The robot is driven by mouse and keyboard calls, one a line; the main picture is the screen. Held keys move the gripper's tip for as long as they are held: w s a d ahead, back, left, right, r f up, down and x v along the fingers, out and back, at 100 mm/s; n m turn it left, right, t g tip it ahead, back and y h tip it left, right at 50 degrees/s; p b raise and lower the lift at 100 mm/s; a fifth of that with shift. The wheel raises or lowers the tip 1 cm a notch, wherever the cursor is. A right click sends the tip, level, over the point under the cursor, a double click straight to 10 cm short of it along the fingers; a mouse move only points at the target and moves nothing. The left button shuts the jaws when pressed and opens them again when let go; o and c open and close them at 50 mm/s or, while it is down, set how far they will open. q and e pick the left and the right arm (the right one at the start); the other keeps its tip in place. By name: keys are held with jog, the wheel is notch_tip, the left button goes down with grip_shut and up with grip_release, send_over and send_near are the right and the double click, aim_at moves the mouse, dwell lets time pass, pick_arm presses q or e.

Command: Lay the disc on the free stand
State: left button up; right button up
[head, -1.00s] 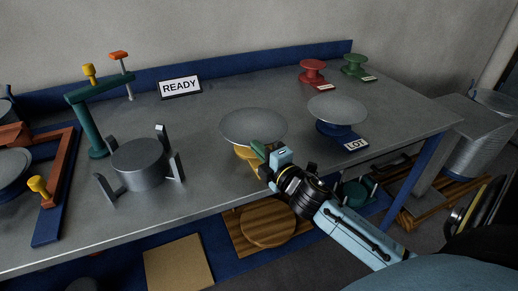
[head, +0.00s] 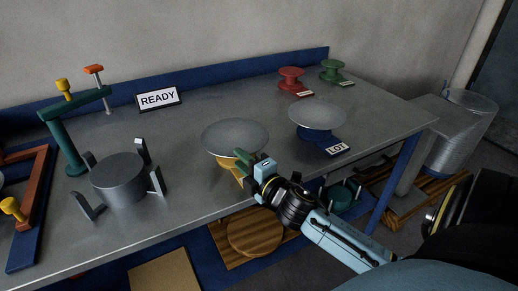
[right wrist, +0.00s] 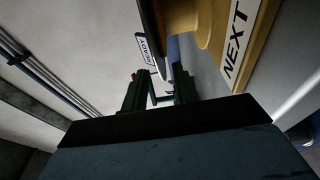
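A grey disc (head: 233,136) lies on the yellow stand (head: 226,160) near the table's front edge. That stand (right wrist: 205,22) carries a "NEXT" label in the right wrist view. A second grey disc (head: 316,114) lies on a blue stand (head: 318,135) with a "LOT" label. A red stand (head: 291,79) and a green stand (head: 333,70) at the back carry no disc. My right gripper (head: 251,165) is at the near rim of the yellow stand's disc. Its fingers (right wrist: 160,90) are apart, with the disc's edge seemingly between them; contact is unclear. My left gripper is out of view.
A grey cylinder in a fixture with upright prongs (head: 119,180) stands left on the table. Behind it are a teal clamp arm (head: 65,140) and a "READY" sign (head: 158,99). Wooden boards (head: 255,235) lie below the front edge.

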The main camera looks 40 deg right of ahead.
jog(key=s, duration=1.2)
jog(key=shift+s+a, duration=0.25)
jog(key=shift+s, duration=0.1)
jog(key=s+f+m+g, duration=0.3)
jog(key=f+m+g, duration=0.1)
jog(key=f, duration=1.2)
jog(key=s+f+m+g, duration=0.2)
jog(key=f+m+g, duration=0.2)
jog(key=f, duration=1.2)
jog(key=s+a+f+m+g, duration=0.3)
jog(key=s+a+f+g, duration=0.1)
jog(key=s+f, duration=0.6)
jog(key=s+a+f+m+g+y, duration=0.1)
jog(key=s+a+f+m+g, duration=0.3)
jog(key=s+f, duration=0.7)
jog(key=s+g, duration=0.1)
jog(key=s, duration=0.3)
jog(key=shift+s+f, duration=0.25)
jog(key=shift+s, duration=0.1)
jog(key=shift+a, duration=0.1)
